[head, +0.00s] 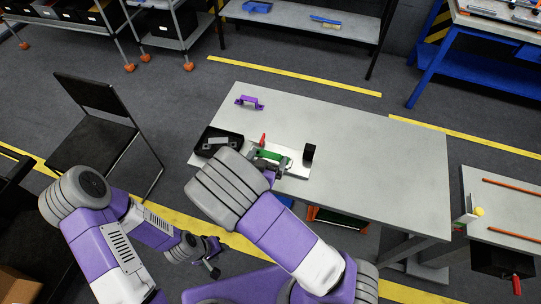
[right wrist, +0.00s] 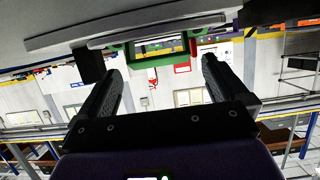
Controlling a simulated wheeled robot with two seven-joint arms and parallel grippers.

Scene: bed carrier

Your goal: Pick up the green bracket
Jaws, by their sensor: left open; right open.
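The green bracket (head: 269,155) lies on a pale plate (head: 296,168) at the table's near left side. My right gripper (head: 271,169) is at its near side, and the wrist partly hides that spot. In the right wrist view the green bracket (right wrist: 158,48) shows as a loop ahead of the open right gripper (right wrist: 162,66), roughly between the fingertips in the picture. The fingers hold nothing; I cannot tell whether they touch it. My left gripper (head: 213,258) is open and empty, low beside the table's near left.
On the grey table (head: 380,170) are a purple bracket (head: 249,102), a black tray (head: 231,149), a red-handled item (head: 263,139) and a black block (head: 309,153). The table's right half is clear. A black chair (head: 92,147) stands left; a side table (head: 505,205) stands right.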

